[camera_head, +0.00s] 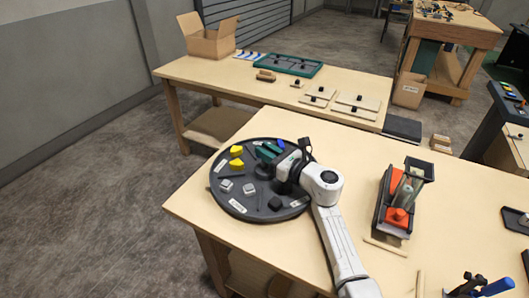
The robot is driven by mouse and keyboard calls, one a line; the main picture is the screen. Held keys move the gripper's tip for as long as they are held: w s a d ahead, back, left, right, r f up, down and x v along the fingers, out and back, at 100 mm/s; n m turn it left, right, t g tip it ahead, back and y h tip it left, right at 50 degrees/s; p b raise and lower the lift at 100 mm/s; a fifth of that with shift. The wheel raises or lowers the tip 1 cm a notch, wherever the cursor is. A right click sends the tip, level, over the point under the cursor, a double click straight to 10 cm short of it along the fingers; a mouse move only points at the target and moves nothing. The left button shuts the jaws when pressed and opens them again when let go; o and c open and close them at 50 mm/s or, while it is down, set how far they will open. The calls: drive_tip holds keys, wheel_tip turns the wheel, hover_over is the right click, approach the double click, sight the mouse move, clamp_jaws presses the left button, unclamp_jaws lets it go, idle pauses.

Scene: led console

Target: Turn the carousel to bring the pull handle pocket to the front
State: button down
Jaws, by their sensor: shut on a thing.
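The carousel (258,207) is a round dark disc at the front left of the near table. Yellow pieces (236,158), pale grey block-like pieces (226,186), green pieces (267,152) and a dark piece (275,203) sit in its pockets, with small white labels near the rim. A blue piece shows at its far right side. The labels are too small to read, so I cannot tell which pocket is the pull handle's. My gripper (277,172) reaches in from the right, low over the disc, and is shut on a part of the carousel. The fingertips and the gripped part are largely hidden.
An orange and black fixture (397,207) stands to the right on the near table (350,150). Blue-handled tools (485,287) lie at the bottom right. A back table (230,81) holds an open cardboard box (209,41), a green tray (288,64) and flat panels. Floor is open at left.

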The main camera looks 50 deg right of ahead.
drive_tip(key=shift+w+r, duration=0.1)
drive_tip(key=shift+r, duration=0.15)
drive_tip(key=c, duration=1.3)
unclamp_jaws()
drive_tip(key=shift+c, duration=0.2)
drive_tip(key=shift+o, duration=1.2)
drive_tip(key=shift+f, duration=0.15)
drive_tip(key=s+p, duration=0.1)
drive_tip(key=s, duration=0.4)
drive_tip(key=s+p, duration=0.1)
drive_tip(key=s, duration=0.5)
drive_tip(key=shift+d, duration=0.2)
drive_tip(key=shift+w, duration=0.1)
drive_tip(key=shift+c, duration=0.4)
